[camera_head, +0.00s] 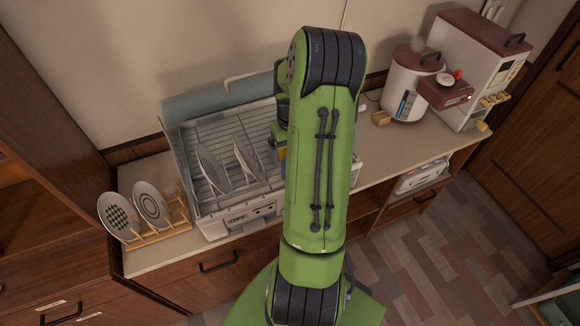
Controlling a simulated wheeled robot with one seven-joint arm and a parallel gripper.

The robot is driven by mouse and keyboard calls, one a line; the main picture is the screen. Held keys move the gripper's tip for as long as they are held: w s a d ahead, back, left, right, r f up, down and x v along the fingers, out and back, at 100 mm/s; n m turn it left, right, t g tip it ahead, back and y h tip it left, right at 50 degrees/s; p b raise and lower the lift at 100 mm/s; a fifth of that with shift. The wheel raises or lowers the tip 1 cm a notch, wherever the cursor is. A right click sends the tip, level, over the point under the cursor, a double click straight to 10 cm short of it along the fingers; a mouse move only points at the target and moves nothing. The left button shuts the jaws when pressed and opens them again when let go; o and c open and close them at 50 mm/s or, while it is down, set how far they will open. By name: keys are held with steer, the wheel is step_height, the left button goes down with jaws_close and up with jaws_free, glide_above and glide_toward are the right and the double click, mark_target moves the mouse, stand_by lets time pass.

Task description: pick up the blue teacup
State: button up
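I cannot make out a blue teacup in this view. My green arm covers the middle of the picture, with the right part of the dish dryer behind it. The dish dryer (212,217) stands open on the counter, with a wire rack and white plates (213,168) standing in it. Another white plate (246,158) stands beside them in the rack. My gripper is hidden behind my arm, over or near the right side of the dryer. I cannot see its fingers or whether anything is in them.
A wooden rack (150,239) with patterned plates stands left of the dryer. A round white cooker (402,92) and a larger white appliance (468,75) with maroon lids stand at the counter's right end. The counter (372,156) has clear room right of my arm.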

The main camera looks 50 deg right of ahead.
steer(key=f, duration=0.7)
steer(key=shift+w+d+f, duration=0.1)
steer(key=shift+d+f, duration=0.1)
steer(key=shift+f, duration=0.2)
steer(key=shift+a+r, duration=0.1)
steer(key=shift+c, duration=0.7)
steer(key=c, duration=1.1)
step_height(320, 180, up, 10)
